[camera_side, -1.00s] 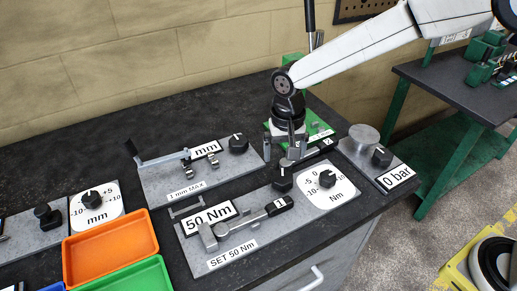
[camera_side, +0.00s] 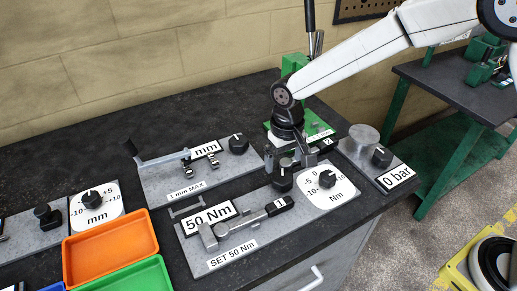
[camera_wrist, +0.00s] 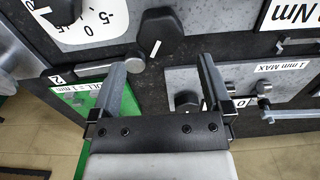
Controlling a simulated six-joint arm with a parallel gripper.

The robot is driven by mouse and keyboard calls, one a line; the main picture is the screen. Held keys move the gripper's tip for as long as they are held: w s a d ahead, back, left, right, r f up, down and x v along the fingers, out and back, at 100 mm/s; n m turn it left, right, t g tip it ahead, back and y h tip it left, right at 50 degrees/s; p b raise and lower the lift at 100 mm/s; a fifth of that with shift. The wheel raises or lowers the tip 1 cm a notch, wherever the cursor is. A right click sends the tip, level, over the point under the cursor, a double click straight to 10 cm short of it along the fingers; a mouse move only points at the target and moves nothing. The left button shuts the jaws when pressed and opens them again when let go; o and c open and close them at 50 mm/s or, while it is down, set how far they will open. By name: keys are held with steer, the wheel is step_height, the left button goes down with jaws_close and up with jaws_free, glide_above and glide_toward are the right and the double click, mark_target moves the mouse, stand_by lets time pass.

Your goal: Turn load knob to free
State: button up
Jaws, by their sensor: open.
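A black faceted knob (camera_side: 281,180) with a white pointer line stands at the back edge of the 50 Nm panel, beside the Nm dial. I see no readable "load" or "free" marking on it. In the wrist view the knob (camera_wrist: 161,35) lies just beyond the fingertips, roughly centred between them, with its line slanting. My gripper (camera_side: 289,158) is above and behind this knob, pointing down, with its fingers spread. The wrist view shows the gripper (camera_wrist: 163,64) open, with nothing between the fingers.
The Nm dial (camera_side: 327,180) is right of the knob. The 0 bar panel (camera_side: 392,180) has another knob and a metal cylinder. The 1 mm MAX panel (camera_side: 172,190) is left, with a knob at its back. A green jack base (camera_wrist: 85,120) with a metal rod is close to the fingers.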

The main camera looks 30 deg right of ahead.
mark_target(283, 176)
steer(key=shift+f, duration=2.95)
steer(key=c, duration=1.1)
steer(key=shift+n, duration=3.1)
steer(key=o, duration=1.1)
steer(key=shift+r, duration=0.1)
